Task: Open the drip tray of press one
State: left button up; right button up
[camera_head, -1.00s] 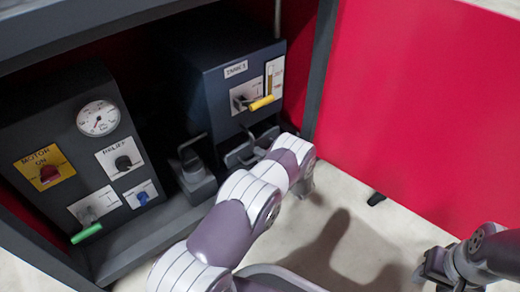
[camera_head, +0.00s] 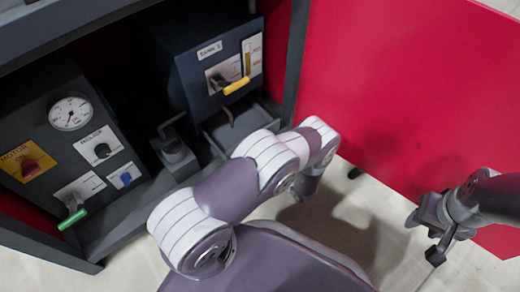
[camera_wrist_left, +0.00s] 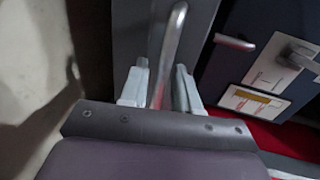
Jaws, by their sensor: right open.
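A dark tray (camera_head: 214,134), likely the drip tray, sits below the blue-grey tank unit (camera_head: 190,85) in the cabinet. My left arm covers much of its front. In the left wrist view, a grey metal bar handle (camera_wrist_left: 170,40) stands on a dark panel. The fingers of my left gripper (camera_wrist_left: 160,88) are on either side of this bar, with a gap visible on its right. Contact is not clear. The left gripper is hidden behind my arm in the head view. My right gripper (camera_head: 435,232) is open and empty at the right, in front of the red panel.
The tank unit has a yellow lever (camera_head: 237,86). At left, a dark panel carries a gauge (camera_head: 70,113), a red motor knob (camera_head: 32,168) and a green-tipped lever (camera_head: 72,219). A red panel (camera_head: 400,90) bounds the right. Pale floor (camera_head: 350,225) is clear between the arms.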

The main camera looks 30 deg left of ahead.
pick_arm(q)
jog(key=shift+r, duration=0.1)
jog(key=p+v, duration=0.4)
jog(key=v, duration=0.8)
jog(key=shift+d+p, duration=0.35)
jog(key=shift+s, duration=0.15)
